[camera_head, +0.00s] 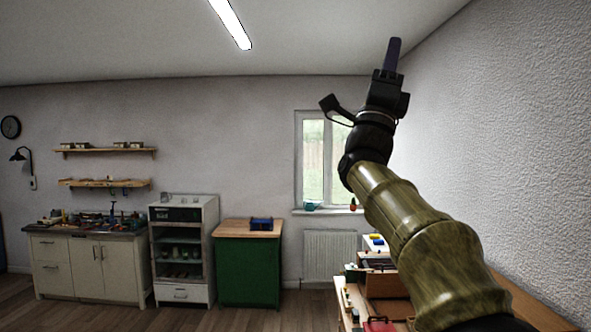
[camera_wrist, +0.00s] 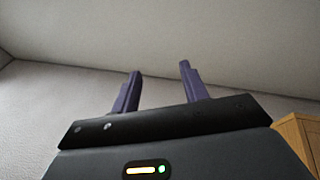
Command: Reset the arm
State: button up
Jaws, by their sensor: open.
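My arm rises from the lower right of the head view, and my gripper (camera_head: 393,55) points up toward the ceiling near the right wall. In the wrist view my gripper (camera_wrist: 158,85) shows two dark purple fingers standing apart. Nothing is between the fingers, and they touch nothing. Behind them are plain wall and ceiling.
A workbench (camera_head: 345,290) with small items stands low behind my arm, partly hidden by it. A green cabinet (camera_head: 248,270) with a wooden top, a grey shelf unit (camera_head: 182,295) and a cream counter (camera_head: 100,265) line the far wall. The textured right wall (camera_head: 520,130) is close to my arm.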

jog(key=w+a+f+n+t+y, duration=0.1)
jog(key=w+f+n+y, duration=0.3)
jog(key=f+n+y, duration=0.3)
jog(key=w+a+f+n+y+b, duration=0.1)
jog(key=w+f+n+y, duration=0.3)
jog(key=f+n+y, duration=0.25)
jog(key=w+a+f+n+t+y, duration=0.1)
jog(key=w+f+n+y, duration=0.2)
jog(key=f+n+y, duration=0.35)
notch_tip(320, 180, down, 24)
jog(key=r+n+g+y+b, duration=0.1)
jog(key=n+g+y+b, duration=0.1)
jog(key=n+g, duration=0.5)
jog(key=s+f+n+g+b, duration=0.1)
jog(key=s+f+n+g, duration=0.2)
jog(key=s+f+g, duration=0.4)
jog(key=s+d+f+n+g, duration=0.1)
jog(key=s+f+n+g, duration=0.2)
jog(key=s+f, duration=2.1)
notch_tip(320, 180, down, 3)
jog(key=g, duration=0.4)
jog(key=shift+d+n+g+b, duration=0.3)
jog(key=shift+n+b, duration=0.1)
jog(key=shift+f, duration=0.1)
